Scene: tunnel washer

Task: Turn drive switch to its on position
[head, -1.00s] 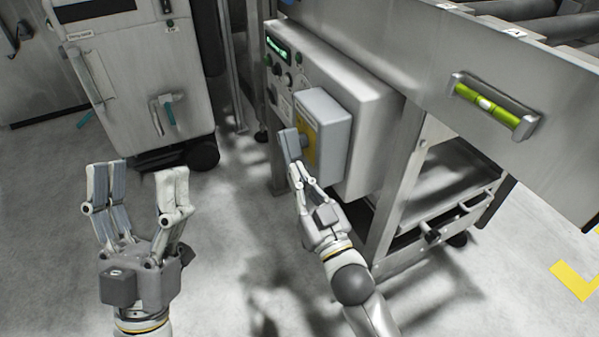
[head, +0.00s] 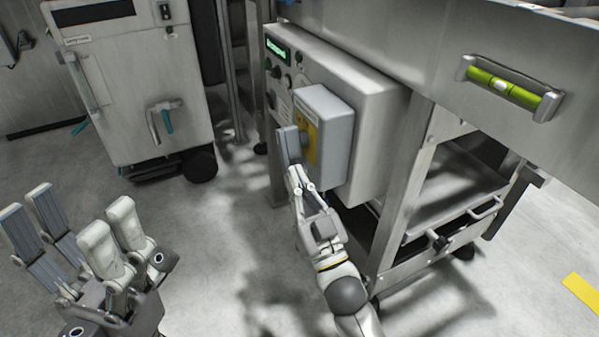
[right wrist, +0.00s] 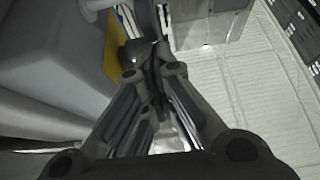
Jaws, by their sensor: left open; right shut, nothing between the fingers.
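The drive switch is a grey box (head: 328,122) with a yellow plate (head: 312,143) on its left face, mounted on the control cabinet. A blue-grey knob (head: 303,140) on the plate is partly hidden by my right gripper (head: 288,147). That gripper is shut, with its fingertips right at the knob. Whether they touch it, and which way the knob points, I cannot tell. The right wrist view shows the yellow plate (right wrist: 113,47) and a dark rounded part, perhaps the knob (right wrist: 134,54), just beyond the fingers. My left gripper (head: 80,218) is open and empty at the lower left.
The control cabinet (head: 372,112) carries a lit green display (head: 277,51) and several small buttons. A metal frame with a lower shelf (head: 455,190) stands to its right. A spirit level (head: 505,88) sits on the upper beam. A wheeled grey unit (head: 130,90) stands back left. Floor between is clear.

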